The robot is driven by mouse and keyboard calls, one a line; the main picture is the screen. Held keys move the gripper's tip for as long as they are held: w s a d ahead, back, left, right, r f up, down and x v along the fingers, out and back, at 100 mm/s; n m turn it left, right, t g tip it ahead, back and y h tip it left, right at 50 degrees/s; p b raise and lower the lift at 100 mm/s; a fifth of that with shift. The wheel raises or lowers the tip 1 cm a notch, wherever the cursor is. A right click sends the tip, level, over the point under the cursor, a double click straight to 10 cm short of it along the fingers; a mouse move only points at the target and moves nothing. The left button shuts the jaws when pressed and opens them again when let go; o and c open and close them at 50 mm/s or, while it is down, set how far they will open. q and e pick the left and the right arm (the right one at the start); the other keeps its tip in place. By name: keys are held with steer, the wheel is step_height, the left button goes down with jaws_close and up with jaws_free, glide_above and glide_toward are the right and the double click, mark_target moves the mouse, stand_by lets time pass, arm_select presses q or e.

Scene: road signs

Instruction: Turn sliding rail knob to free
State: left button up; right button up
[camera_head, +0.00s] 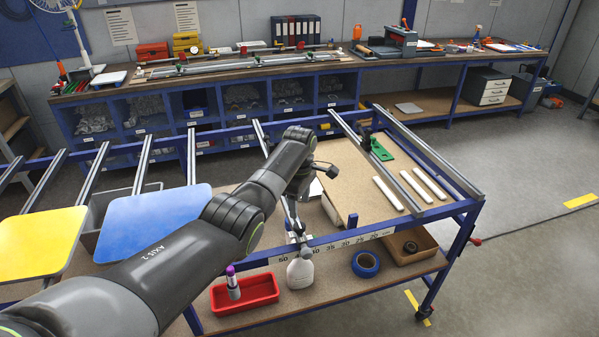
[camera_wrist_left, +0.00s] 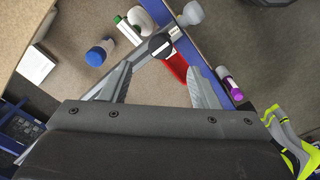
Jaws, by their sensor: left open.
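In the left wrist view, a round black knob (camera_wrist_left: 160,46) with a pale mark on its top sits on a grey metal rail (camera_wrist_left: 176,33). It lies just ahead of my left gripper (camera_wrist_left: 162,75), roughly centred between the open fingers. The fingers are apart and nothing is between their tips. In the head view, my left gripper (camera_head: 295,228) points down over the front edge of the blue-framed table. The arm and gripper hide the knob there, and which way it is turned cannot be told.
A red tray (camera_head: 263,290) holds a purple-capped bottle (camera_head: 233,286), beside a white bottle (camera_head: 300,272) and blue tape (camera_head: 366,263) on the lower shelf. Pale bars (camera_head: 430,184) lie on the right tabletop. Blue (camera_head: 150,222) and yellow (camera_head: 40,240) panels are on the left.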

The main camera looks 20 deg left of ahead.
arm_select(q)
step_height(320, 180, up, 10)
steer(key=b, duration=0.2)
steer(key=shift+f, duration=0.25)
